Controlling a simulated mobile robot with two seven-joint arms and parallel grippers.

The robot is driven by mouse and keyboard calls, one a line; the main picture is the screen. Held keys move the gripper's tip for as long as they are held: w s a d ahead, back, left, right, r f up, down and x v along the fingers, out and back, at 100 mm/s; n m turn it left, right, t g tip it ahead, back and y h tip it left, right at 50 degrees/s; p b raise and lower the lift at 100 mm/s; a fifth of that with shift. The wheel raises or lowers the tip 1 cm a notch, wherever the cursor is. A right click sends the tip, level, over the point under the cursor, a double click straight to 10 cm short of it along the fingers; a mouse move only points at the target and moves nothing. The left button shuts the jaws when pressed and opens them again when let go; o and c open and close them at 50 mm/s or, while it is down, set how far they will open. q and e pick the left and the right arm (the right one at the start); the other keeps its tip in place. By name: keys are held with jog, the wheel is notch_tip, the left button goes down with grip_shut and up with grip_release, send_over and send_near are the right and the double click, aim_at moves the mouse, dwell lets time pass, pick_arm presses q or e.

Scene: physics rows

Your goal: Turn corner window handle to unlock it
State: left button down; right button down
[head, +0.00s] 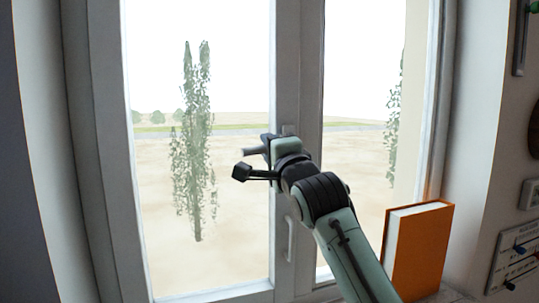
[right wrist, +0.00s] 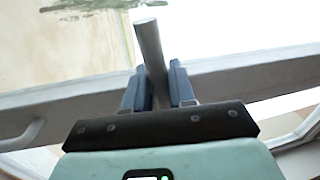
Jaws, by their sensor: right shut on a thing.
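A grey window handle (head: 252,151) sticks out to the left from behind my right gripper (head: 268,146), at the middle post of the window. Its mount is mostly hidden by the gripper. In the right wrist view the handle (right wrist: 150,45) is a smooth grey bar standing between the two blue fingers, its end reaching past their tips. My right gripper (right wrist: 159,85) is shut on this bar. A second, pale handle (head: 291,238) hangs upright lower on the same post, apart from the gripper. My left gripper is not in view.
The white window frame (head: 298,90) holds two panes and looks shut. An orange book (head: 418,250) stands upright on the sill at the right, beside my right arm. Wall panels with switches (head: 515,258) are at the far right.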

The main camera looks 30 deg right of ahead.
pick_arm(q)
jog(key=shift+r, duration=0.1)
pick_arm(e)
jog(key=shift+r+m, duration=0.35)
jog(key=shift+m, duration=0.45)
jog(key=shift+r+h, duration=0.1)
jog(key=shift+h, duration=0.3)
jog(key=c, duration=1.1)
grip_release()
jog(key=shift+s, duration=0.1)
jog(key=shift+s+a+f+b, duration=0.15)
jog(key=shift+s+f+b, duration=0.1)
jog(key=shift+b, duration=0.15)
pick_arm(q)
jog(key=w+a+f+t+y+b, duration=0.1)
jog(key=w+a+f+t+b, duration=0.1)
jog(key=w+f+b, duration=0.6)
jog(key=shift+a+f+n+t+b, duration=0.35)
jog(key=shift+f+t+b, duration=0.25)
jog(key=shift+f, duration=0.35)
pick_arm(e)
jog(key=shift+v, duration=6.3)
